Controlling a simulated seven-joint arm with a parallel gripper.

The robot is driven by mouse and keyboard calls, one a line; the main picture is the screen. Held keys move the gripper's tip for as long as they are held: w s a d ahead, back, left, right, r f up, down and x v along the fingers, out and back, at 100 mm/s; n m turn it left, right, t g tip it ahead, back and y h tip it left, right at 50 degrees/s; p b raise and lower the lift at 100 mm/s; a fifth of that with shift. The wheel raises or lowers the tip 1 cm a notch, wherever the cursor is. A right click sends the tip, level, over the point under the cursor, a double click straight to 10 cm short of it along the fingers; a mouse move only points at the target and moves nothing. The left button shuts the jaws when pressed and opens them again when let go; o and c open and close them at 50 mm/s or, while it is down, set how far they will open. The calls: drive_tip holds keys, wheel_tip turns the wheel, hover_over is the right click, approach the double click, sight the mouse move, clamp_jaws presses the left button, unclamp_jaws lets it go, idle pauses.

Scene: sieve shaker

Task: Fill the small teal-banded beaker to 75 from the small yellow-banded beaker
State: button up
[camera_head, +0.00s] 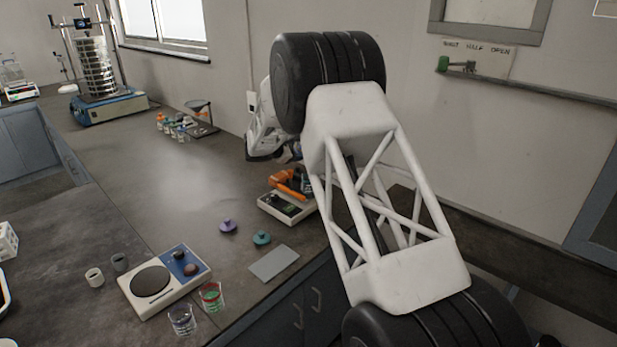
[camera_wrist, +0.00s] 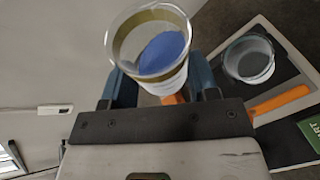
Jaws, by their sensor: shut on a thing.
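My gripper (camera_wrist: 160,84) is shut on the small yellow-banded beaker (camera_wrist: 148,40), which shows at the top of the wrist view with blue contents inside. The beaker appears tilted. A second small beaker (camera_wrist: 249,58) with a dark, teal-looking rim stands to its right, on a dark plate with a pale border (camera_wrist: 277,30). Its inside looks grey, and its fill level cannot be read. In the head view my arm hides most of the gripper and both beakers, above a white balance (camera_head: 287,208) with orange parts on or over it.
A white device with a round dark plate (camera_head: 165,283) stands at the front, beside two more beakers, one purple-toned (camera_head: 181,320) and one red-green (camera_head: 211,296). A purple lid (camera_head: 228,226), a teal lid (camera_head: 262,237) and a grey pad (camera_head: 274,263) lie nearby.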

drive_tip(key=shift+s+d+r+m+t, duration=0.1)
drive_tip(key=shift+s+r+m+t, duration=0.1)
drive_tip(key=shift+r+m+t, duration=0.3)
idle(2.3)
drive_tip(key=shift+f+m+t+y+p, duration=0.3)
drive_tip(key=shift+f+m+y+p, duration=0.15)
drive_tip(key=shift+m, duration=0.25)
idle(1.8)
drive_tip(key=shift+r+m+t+p, duration=0.3)
drive_tip(key=shift+r+m+p, duration=0.05)
drive_tip(key=shift+m+p, duration=0.2)
idle(2.2)
